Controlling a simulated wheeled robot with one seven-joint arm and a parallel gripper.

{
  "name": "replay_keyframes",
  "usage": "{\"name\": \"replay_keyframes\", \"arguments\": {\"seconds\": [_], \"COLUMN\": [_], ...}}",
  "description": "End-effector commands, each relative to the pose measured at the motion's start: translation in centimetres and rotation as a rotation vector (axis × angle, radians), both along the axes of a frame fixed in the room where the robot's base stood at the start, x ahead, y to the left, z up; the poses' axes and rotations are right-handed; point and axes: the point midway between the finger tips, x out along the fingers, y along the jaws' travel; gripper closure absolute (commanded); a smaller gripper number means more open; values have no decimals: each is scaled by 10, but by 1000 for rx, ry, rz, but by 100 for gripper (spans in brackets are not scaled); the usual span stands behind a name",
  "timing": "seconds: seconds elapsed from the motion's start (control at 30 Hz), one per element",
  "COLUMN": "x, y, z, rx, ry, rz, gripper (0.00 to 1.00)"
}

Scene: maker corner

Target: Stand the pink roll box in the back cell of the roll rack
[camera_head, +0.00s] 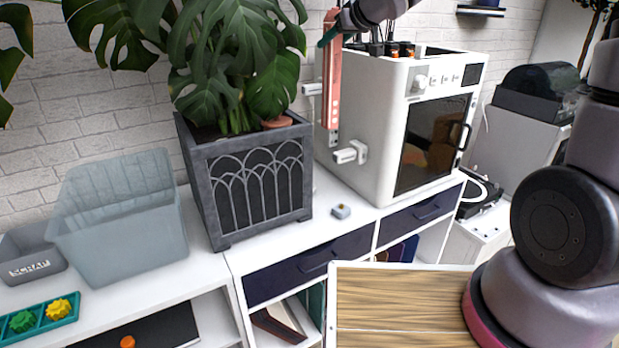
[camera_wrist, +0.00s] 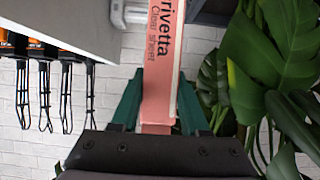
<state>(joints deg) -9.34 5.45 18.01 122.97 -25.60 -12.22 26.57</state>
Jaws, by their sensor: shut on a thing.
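The pink roll box (camera_head: 332,88) is long and narrow and hangs nearly upright beside the left side of the white machine. My gripper (camera_head: 329,36) is shut on its upper end. In the wrist view the teal fingers of my gripper (camera_wrist: 159,90) press on both sides of the pink roll box (camera_wrist: 162,60), which has dark lettering. White brackets stick out by the machine's side, one behind the box (camera_head: 313,89) and one near its lower end (camera_head: 351,152). I cannot tell whether they belong to the roll rack; no roll rack with cells is clearly in view.
A plant in a dark planter (camera_head: 262,175) stands close left of the box, its leaves near my gripper. The white machine (camera_head: 385,130) stands right. A grey bin (camera_head: 122,225) is farther left.

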Motion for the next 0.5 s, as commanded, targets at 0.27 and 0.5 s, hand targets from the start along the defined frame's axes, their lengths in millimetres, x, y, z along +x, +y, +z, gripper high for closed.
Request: {"name": "replay_keyframes", "arguments": {"seconds": [0.27,0.5], "x": [-3,-2], "y": [3,2], "z": [-46,-111], "rx": [0,-3], "ry": [9,8], "rz": [5,2], "gripper": [100,100]}}
